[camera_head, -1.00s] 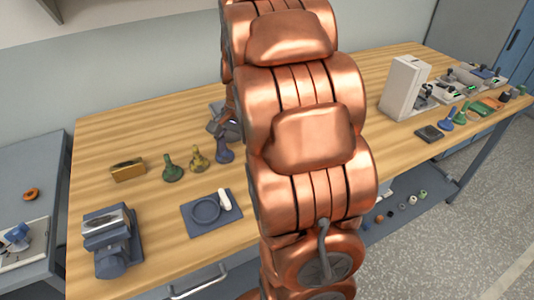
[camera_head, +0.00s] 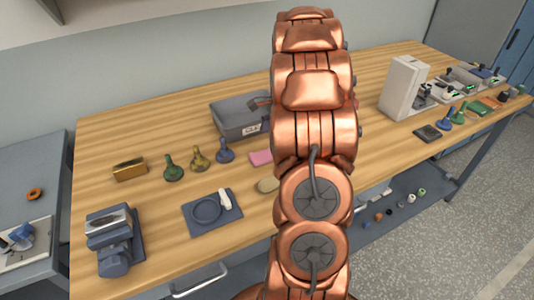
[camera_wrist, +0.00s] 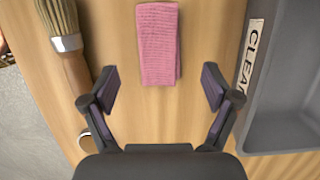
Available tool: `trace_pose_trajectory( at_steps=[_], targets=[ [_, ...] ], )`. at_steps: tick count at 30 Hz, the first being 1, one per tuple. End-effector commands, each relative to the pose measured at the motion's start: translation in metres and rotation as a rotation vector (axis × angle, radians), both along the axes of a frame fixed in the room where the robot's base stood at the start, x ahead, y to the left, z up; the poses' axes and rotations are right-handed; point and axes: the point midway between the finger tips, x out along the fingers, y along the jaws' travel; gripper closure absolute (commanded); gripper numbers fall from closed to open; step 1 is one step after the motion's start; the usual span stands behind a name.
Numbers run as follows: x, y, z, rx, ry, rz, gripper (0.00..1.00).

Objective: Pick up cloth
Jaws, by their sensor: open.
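A pink folded cloth (camera_wrist: 158,45) lies flat on the wooden table in the wrist view, ahead of my gripper and between the lines of its fingers. It also shows in the head view (camera_head: 261,157), partly hidden behind my arm. My gripper (camera_wrist: 161,90) is open and empty, with its two dark fingers apart on either side below the cloth's near edge. In the head view my arm hides the gripper's fingers.
A brush (camera_wrist: 68,45) lies left of the cloth, and a grey bin (camera_wrist: 285,100) with a label stands at the right. The bin also shows in the head view (camera_head: 238,112). Several stamp-like handles, a blue tray (camera_head: 212,228) and a vise (camera_head: 110,240) stand farther left.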

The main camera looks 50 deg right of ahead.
Motion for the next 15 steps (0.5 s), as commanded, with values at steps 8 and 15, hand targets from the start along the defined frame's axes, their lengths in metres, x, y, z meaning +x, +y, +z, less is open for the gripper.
trace_pose_trajectory(
  at_steps=[8,15],
  targets=[
    [0.0,0.006,-0.019,0.006,0.004,0.001,0.12],
    [0.002,0.012,-0.047,0.001,0.001,0.0,0.12]
  ],
)
